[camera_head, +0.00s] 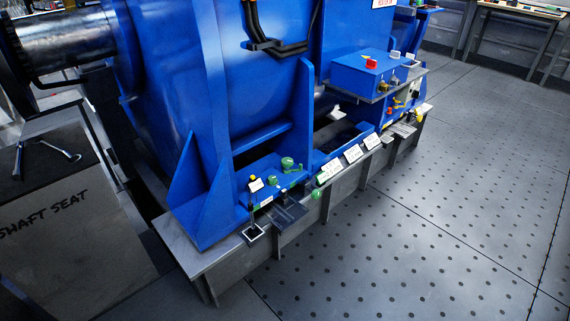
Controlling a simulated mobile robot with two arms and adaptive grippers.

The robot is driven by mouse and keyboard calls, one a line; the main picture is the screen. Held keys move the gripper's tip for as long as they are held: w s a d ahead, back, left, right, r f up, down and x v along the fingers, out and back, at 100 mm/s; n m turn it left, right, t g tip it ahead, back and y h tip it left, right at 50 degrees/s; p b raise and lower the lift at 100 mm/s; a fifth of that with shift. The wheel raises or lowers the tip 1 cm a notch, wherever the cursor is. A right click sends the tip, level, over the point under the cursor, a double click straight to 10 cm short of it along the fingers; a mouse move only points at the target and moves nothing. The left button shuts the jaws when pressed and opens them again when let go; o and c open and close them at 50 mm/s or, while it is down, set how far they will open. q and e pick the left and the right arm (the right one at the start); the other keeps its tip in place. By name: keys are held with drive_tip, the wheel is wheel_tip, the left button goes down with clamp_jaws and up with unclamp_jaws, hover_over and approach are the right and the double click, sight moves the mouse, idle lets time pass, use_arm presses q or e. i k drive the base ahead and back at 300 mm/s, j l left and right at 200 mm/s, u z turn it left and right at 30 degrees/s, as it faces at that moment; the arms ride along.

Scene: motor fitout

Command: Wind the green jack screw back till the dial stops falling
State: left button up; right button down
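Several small green parts sit at the foot of the big blue motor housing (260,70). A green round-headed part with a side handle (288,163) stands on the blue foot plate, with a smaller green knob (272,181) to its left. A green ball-shaped knob (316,194) sits at the front edge of the grey rail. I cannot tell which of these is the jack screw. No dial face can be made out at this size. Neither of my grippers shows in the head view.
White labels (353,153) line the grey base rail (200,258). A blue box with a red knob (371,63) stands further right. A grey block marked SHAFT SEAT (60,240) is at left. The dotted floor (430,210) at right is clear. A bench (520,8) stands far back.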

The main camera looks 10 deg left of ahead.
sight(287, 162)
drive_tip(key=i+l, duration=0.1)
drive_tip(key=l+u, duration=0.15)
drive_tip(key=u, duration=0.2)
drive_tip(key=i+l+u, duration=0.1)
drive_tip(key=l+u, duration=0.35)
drive_tip(key=u, duration=0.85)
